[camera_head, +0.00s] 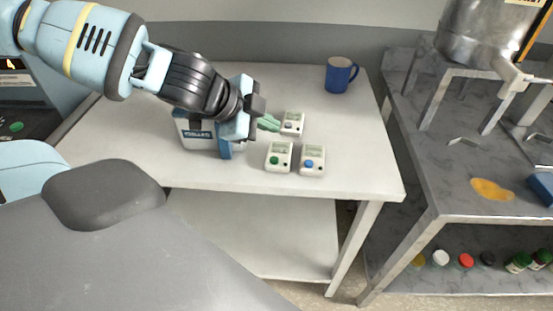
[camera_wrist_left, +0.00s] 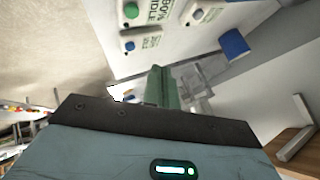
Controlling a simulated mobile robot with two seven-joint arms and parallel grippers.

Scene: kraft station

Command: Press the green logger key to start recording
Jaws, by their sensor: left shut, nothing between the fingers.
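The logger with the round green key (camera_head: 274,160) is a small white box (camera_head: 278,156) with a screen, on the white table. A second white logger with a blue key (camera_head: 312,160) stands to its right. A third with a greyish key (camera_head: 292,123) stands behind them. My left gripper (camera_head: 268,123) is shut and empty, its green fingers behind and slightly left of the green-key logger, near the third logger. In the left wrist view the shut fingers (camera_wrist_left: 157,85) point toward white units with round keys; contact with any key does not show. My right gripper is not in view.
A white and blue box (camera_head: 196,142) stands partly hidden beneath my left gripper. A blue mug (camera_head: 338,76) stands at the back right of the table (camera_head: 350,179). A grey shelf to the right bears a metal pot (camera_head: 484,32) and a yellow patch (camera_head: 492,189). The table's right part is clear.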

